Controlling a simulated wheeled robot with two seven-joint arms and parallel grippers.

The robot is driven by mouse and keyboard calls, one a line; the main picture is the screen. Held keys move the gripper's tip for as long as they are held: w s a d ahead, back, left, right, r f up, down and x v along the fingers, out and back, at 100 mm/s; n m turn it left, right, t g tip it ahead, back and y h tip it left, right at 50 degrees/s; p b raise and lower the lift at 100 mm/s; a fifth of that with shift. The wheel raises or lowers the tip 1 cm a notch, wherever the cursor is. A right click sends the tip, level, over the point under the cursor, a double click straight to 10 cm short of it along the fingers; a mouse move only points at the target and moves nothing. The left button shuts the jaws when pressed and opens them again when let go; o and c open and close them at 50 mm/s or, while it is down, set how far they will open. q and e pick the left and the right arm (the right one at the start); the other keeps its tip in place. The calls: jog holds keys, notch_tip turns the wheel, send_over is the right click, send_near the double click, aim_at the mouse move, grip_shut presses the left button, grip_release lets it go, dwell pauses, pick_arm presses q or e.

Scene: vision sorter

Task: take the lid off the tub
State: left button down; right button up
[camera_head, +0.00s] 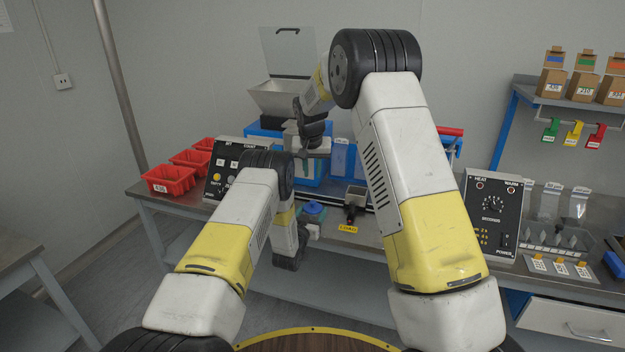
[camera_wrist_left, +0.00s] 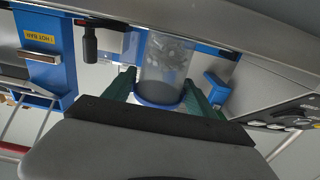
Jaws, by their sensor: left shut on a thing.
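The tub (camera_wrist_left: 168,62) is a clear cylinder with grey contents, seen in the left wrist view. Its blue lid (camera_wrist_left: 158,103) is at the end nearest my left gripper (camera_wrist_left: 160,82). The green fingers lie on either side of the lid, shut on it. Lid and tub look together, with no gap visible.
Red bins (camera_head: 170,180) stand on the bench at the left. A hopper with a raised lid (camera_head: 285,98) stands behind my right gripper. Bench space around the blue top is tight.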

dwell(0.3)
pick_arm(q)
jog(key=shift+c, duration=1.1)
grip_release()
